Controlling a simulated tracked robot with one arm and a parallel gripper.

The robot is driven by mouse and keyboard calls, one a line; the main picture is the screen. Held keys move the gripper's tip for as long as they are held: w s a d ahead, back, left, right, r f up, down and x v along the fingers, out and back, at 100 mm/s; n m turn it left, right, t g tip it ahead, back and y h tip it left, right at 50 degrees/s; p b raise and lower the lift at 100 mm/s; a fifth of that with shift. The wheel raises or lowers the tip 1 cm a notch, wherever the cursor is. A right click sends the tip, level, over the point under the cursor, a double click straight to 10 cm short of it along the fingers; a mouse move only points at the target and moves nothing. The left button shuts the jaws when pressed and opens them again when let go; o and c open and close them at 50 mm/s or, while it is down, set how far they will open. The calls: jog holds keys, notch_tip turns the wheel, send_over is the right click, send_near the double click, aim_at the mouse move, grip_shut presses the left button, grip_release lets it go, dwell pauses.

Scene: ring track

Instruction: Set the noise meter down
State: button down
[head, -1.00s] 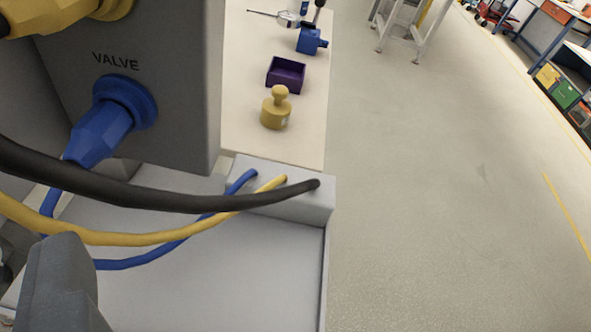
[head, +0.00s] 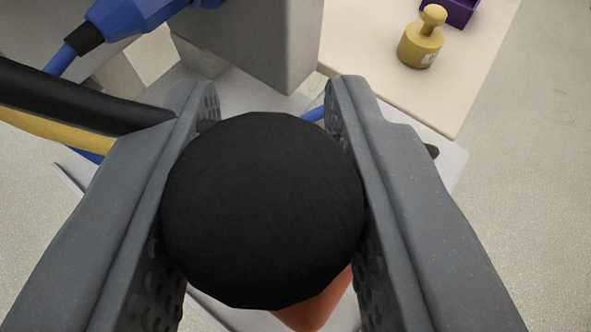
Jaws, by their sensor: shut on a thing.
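The noise meter (head: 262,210) shows as a large black ball with an orange part below it, in the middle of the head view. My gripper (head: 272,105) has one grey finger on each side of the black ball and is shut on it. The ball fills the gap between the fingers and hides much of what lies behind. Most of the orange part is hidden under the ball, and I cannot see what is beneath it.
A grey panel (head: 275,45) with a blue plug (head: 130,15) stands at the upper left. Black (head: 70,95) and yellow cables run in from the left. A pale bench (head: 470,75) at the upper right bears a yellow weight (head: 421,42) and a purple tray (head: 462,10). Floor is clear at right.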

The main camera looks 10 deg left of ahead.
jog(key=c, duration=1.1)
grip_release()
jog(key=shift+f, duration=0.1)
jog(key=p+v, duration=0.1)
jog(key=v, duration=1.1)
jog(key=d+r+m+t+h, duration=0.1)
jog(key=d+r, duration=0.3)
jog(key=r, duration=0.5)
jog(key=d+r+m+t+h, duration=0.1)
jog(key=d+r, duration=0.3)
jog(key=r, duration=0.5)
jog(key=s+d+r+m+h, duration=0.1)
jog(key=s+d+r, duration=0.3)
jog(key=r, duration=0.5)
jog(key=s+d+r+h, duration=0.1)
jog(key=s+d+r, duration=0.4)
jog(key=s+r, duration=0.2)
notch_tip(320, 180, up, 3)
jog(key=shift+s+d+f+m+t, duration=0.1)
jog(key=shift+s+d+m+t, duration=0.2)
jog(key=shift+d+m+t, duration=0.1)
